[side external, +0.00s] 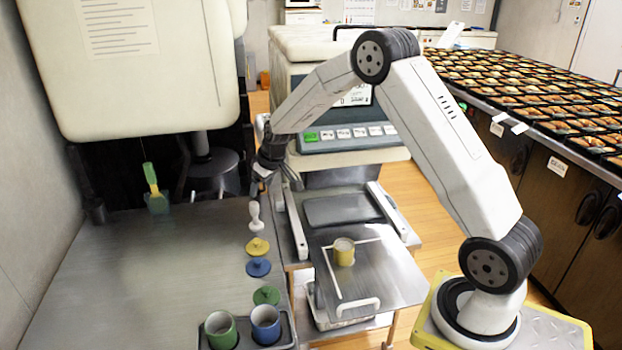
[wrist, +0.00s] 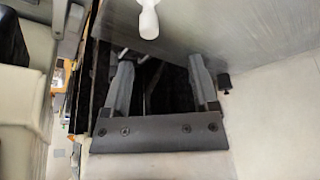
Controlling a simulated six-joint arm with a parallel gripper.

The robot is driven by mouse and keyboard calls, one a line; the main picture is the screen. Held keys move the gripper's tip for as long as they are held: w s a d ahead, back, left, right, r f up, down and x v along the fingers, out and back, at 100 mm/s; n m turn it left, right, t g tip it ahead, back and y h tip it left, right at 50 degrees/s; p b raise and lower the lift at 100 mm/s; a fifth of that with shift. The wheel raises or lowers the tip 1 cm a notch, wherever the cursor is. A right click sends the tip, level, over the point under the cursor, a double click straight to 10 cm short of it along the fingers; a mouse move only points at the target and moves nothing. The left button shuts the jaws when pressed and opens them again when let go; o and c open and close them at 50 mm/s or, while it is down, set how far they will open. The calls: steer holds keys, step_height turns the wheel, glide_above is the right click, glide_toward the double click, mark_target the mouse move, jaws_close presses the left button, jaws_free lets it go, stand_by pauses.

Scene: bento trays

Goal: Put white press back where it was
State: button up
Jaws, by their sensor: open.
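The white press (side external: 255,217) stands upright on the steel table (side external: 140,270), near its right edge and behind the yellow lid. My gripper (side external: 279,181) hangs above and slightly behind the press, apart from it. In the wrist view the press (wrist: 148,20) shows at the top edge, partly cut off, beyond the fingertips. My gripper (wrist: 160,62) is open there, with nothing between its two fingers.
Yellow (side external: 258,246), blue (side external: 258,267) and green (side external: 267,295) lids lie in a row before the press. Green (side external: 220,329) and blue (side external: 265,323) cups stand at the front. A yellow cup (side external: 344,251) stands on the machine's plate. The table's left is mostly clear.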

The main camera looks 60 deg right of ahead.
steer(key=s+a+r+g, duration=0.1)
steer(key=s+a, duration=0.6)
steer(key=s, duration=0.6)
steer(key=s+a+r, duration=0.1)
steer(key=s+a, duration=0.6)
steer(key=s, duration=0.7)
steer(key=shift+r+g, duration=0.35)
steer(key=shift+g, duration=0.05)
